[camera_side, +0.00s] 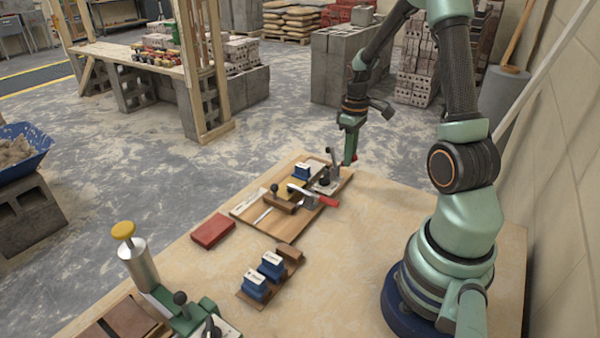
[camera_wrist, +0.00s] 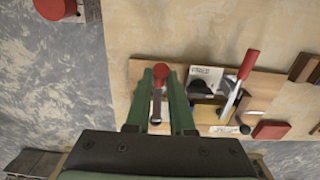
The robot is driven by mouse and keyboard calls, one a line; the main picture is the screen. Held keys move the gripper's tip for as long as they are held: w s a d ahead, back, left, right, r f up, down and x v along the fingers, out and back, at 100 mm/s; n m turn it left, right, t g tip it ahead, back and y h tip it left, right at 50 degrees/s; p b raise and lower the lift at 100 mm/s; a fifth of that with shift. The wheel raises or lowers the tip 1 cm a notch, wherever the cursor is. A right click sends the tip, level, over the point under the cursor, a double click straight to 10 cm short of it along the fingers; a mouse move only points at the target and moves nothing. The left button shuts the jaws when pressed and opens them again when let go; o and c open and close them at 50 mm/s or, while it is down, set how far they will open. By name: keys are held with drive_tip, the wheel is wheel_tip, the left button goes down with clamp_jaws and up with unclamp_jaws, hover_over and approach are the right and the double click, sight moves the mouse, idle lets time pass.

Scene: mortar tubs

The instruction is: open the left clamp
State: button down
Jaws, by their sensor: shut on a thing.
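My gripper (camera_side: 350,154) is at the far right end of a wooden board (camera_side: 262,230). In the wrist view my gripper (camera_wrist: 160,78) has its green fingers on either side of a red handle tip (camera_wrist: 160,70), shut on it. This handle belongs to the clamp at the left in the wrist view; its metal lever (camera_wrist: 157,104) shows between the fingers. The other clamp's red handle (camera_side: 328,200) lies low over the board's right edge, apart from my gripper. It shows in the wrist view too (camera_wrist: 250,63). The held clamp's base is partly hidden.
A blue block (camera_side: 302,171) sits on the board near the held clamp. A red block (camera_side: 213,231) lies left of the board. Two blue blocks (camera_side: 262,275) stand on a brown holder in front. A green device with a yellow-topped cylinder (camera_side: 132,252) stands near left. Table is clear toward my base.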

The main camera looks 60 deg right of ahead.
drive_tip(key=c, duration=0.8)
unclamp_jaws()
drive_tip(key=shift+o, duration=0.2)
drive_tip(key=shift+r, duration=3.5)
drive_tip(key=a+r+t, duration=0.2)
drive_tip(key=a+r, duration=0.3)
drive_tip(key=a, duration=0.7)
drive_tip(key=s+a+r+t, duration=0.1)
drive_tip(key=a+r+t, duration=0.2)
drive_tip(key=a, duration=1)
wheel_tip(320, 180, up, 2)
drive_tip(key=shift+r+t, duration=0.15)
drive_tip(key=shift+t, duration=0.15)
